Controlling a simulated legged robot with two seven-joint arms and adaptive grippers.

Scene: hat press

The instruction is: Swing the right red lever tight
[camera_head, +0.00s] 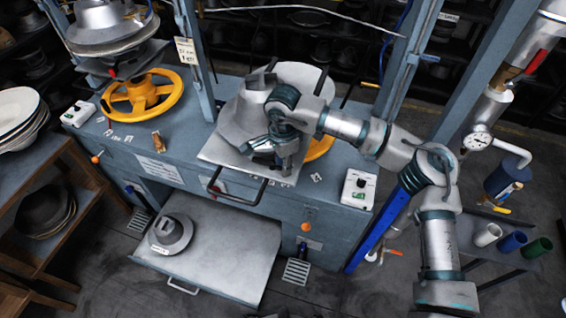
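A red lever handle (535,63) sits on the vertical pipe at the upper right. A smaller red-orange tip (369,85) shows beside the right press; I cannot tell whether it belongs to a lever. My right arm comes in from the lower right and reaches across the right press. My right gripper (284,160) points down over the near edge of the right press's metal plate (222,155), beside the grey hat form (236,115). It is well away from the red handle on the pipe. Its fingers are small and partly hidden, so their opening is unclear. My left gripper is out of view.
The blue-grey press bench (185,125) carries a yellow handwheel (143,92) and a white control box (357,188). A black bar handle (235,198) juts from the plate. A pulled-out tray (225,250) holds a hat form (170,233). A pressure gauge (478,141) stands at right.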

